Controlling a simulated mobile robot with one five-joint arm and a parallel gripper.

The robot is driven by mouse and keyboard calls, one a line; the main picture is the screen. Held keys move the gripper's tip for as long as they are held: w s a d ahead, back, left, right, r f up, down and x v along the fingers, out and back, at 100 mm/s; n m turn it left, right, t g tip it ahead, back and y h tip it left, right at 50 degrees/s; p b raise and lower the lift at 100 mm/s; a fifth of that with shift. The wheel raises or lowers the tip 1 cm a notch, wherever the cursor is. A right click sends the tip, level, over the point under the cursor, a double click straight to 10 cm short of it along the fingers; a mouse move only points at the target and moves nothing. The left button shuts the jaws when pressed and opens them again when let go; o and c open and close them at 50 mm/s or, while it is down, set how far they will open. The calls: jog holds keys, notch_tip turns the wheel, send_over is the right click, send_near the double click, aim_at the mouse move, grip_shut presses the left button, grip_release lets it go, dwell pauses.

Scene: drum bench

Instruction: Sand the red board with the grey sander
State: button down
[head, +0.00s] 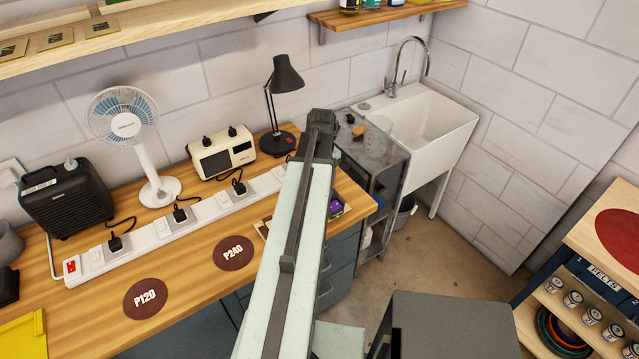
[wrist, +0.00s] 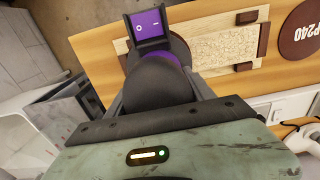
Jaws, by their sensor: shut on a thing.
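My gripper (wrist: 156,62) is shut on a power tool that looks like a sander (wrist: 158,88), with a rounded dark grey body, purple parts and a switch block marked O and –. Part of its purple shows beside my arm in the head view (head: 336,206). A pale speckled board (wrist: 220,48) lies on the bench between dark brown blocks, to the right of the sander in the wrist view. My arm hides most of it in the head view. I see no plainly red board. The sander's underside is hidden, so contact with anything cannot be told.
The wooden bench (head: 85,300) bears dark round P120 (head: 146,299) and P240 (head: 233,253) discs, a power strip (head: 150,232), fan (head: 126,125), radio (head: 222,155) and lamp (head: 285,75). A sink (head: 425,120) stands beyond. A red disc (head: 618,236) lies on the right cart.

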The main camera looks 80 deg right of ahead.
jog(key=shift+s+d, duration=0.1)
jog(key=shift+s, duration=0.05)
jog(key=shift+d+r+p, duration=0.2)
jog(key=shift+r+p, duration=0.5)
jog(key=shift+p, duration=0.15)
jog(key=shift+a+r+p, duration=0.1)
jog(key=shift+r+p, duration=0.55)
jog(key=shift+r, duration=0.05)
notch_tip(320, 180, up, 3)
jog(key=p, duration=0.3)
jog(key=shift+r, duration=0.1)
